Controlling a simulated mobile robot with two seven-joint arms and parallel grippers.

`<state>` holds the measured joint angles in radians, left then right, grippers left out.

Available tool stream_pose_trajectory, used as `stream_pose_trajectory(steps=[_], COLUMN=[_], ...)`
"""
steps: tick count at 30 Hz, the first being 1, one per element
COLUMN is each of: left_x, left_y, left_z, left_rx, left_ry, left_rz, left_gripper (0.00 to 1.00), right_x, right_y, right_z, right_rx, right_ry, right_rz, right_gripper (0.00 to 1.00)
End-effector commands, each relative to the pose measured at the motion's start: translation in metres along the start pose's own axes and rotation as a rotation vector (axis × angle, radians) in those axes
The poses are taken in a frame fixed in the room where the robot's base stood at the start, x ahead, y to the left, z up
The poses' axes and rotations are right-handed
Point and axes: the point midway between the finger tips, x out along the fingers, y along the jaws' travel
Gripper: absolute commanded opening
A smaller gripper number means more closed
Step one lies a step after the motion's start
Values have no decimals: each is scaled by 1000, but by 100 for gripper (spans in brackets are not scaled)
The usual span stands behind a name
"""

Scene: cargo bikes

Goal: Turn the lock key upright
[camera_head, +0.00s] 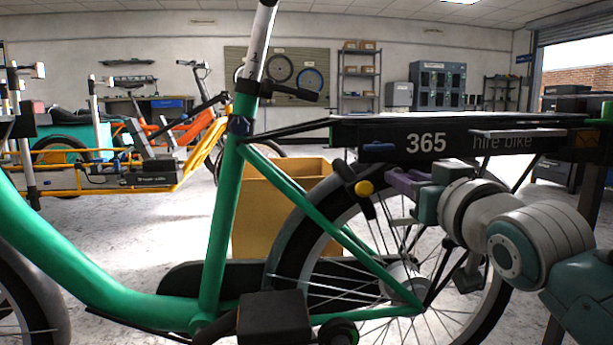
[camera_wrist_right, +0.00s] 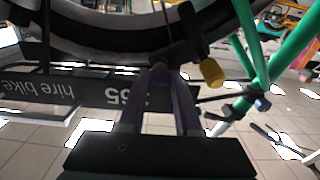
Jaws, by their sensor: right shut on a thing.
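A dark wheel lock (camera_head: 347,172) with a yellow knob (camera_head: 363,188) sits at the rear wheel of the green bike, just below the black "365 hire bike" panel. The yellow knob also shows in the right wrist view (camera_wrist_right: 212,72). My right gripper (camera_head: 392,177) reaches in from the right, with its purple fingers at the lock, right of the knob. In the right wrist view its fingertips (camera_wrist_right: 160,74) come close together at the lock, shut on the lock key. The key itself is mostly hidden between them, so its angle cannot be told. My left gripper is not in view.
The green frame (camera_head: 222,225) and spoked rear wheel (camera_head: 300,240) stand close around the lock. The black panel (camera_head: 470,140) is just above my right gripper. A yellow box (camera_head: 265,205) stands behind the bike. An orange cargo bike (camera_head: 170,135) stands at the back left.

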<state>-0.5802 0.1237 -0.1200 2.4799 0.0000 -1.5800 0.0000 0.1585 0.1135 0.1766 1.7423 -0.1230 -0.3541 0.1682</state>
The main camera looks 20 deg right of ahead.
Motion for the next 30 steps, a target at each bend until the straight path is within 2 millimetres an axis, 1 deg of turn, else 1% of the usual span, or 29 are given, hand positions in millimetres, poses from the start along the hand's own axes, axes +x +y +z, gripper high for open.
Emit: stream_pose_trajectory(steps=[8, 14, 21, 30], left_x=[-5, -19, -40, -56], left_y=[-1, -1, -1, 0], left_z=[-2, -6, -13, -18], left_rx=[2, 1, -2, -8], left_ry=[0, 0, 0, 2], left_rz=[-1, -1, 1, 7], left_gripper=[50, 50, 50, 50], right_x=[0, 0, 0, 0], right_y=[0, 0, -1, -1], right_z=[-1, -3, -4, -2], right_rx=[-32, -133, -336, -621], right_ry=[-1, -4, -4, -2], right_rz=[-1, -1, -1, -1], right_gripper=[0, 0, 0, 0])
